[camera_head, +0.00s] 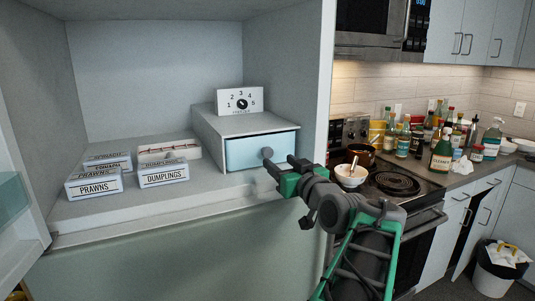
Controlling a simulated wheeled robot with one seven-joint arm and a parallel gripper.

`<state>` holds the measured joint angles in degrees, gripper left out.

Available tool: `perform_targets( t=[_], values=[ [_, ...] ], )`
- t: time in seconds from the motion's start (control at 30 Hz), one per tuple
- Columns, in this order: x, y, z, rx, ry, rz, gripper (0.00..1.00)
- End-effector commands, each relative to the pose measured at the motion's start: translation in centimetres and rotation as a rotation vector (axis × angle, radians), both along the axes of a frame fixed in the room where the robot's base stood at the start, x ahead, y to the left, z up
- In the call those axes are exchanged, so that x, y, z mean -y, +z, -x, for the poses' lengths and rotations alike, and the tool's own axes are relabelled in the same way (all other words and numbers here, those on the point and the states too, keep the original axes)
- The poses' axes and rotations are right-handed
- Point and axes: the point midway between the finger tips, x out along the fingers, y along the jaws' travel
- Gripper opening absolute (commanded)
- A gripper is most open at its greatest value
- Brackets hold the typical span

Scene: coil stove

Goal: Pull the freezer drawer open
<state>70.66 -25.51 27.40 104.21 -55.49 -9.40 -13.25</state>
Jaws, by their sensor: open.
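The freezer drawer (248,154) has a pale blue front and sits in a grey housing (225,122) on the shelf of an open fridge compartment. Its front looks flush with the housing, so it appears shut. A round grey knob (267,152) sticks out from the drawer front. My gripper (279,167) is open, close to the knob at its lower right in the picture. I cannot tell whether a finger touches the knob.
A dial plate (240,101) stands on the housing. Boxes of prawns (94,183) and dumplings (163,173), with others, lie left of the drawer. The compartment's right wall (308,90) stands close beside my gripper. A coil stove (395,183) with a bowl (351,176) is beyond.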

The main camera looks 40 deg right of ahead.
Motion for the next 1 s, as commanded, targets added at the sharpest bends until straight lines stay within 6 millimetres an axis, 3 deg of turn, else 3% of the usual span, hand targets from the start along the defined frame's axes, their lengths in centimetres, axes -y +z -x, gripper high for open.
perform_targets(
  t=[0.1, 0.3, 0.6, 1.0],
  values=[
    [0.4, 0.2, -2.6, -0.002, 0.008, -0.004, 0.52],
    [1.4, 0.1, -5.2, -0.002, 0.003, -0.002, 0.52],
    [1.7, -0.1, -5.5, -0.002, -0.002, -0.002, 0.51],
    [1.7, -0.1, -5.5, -0.002, -0.002, -0.002, 0.19]
  ],
)
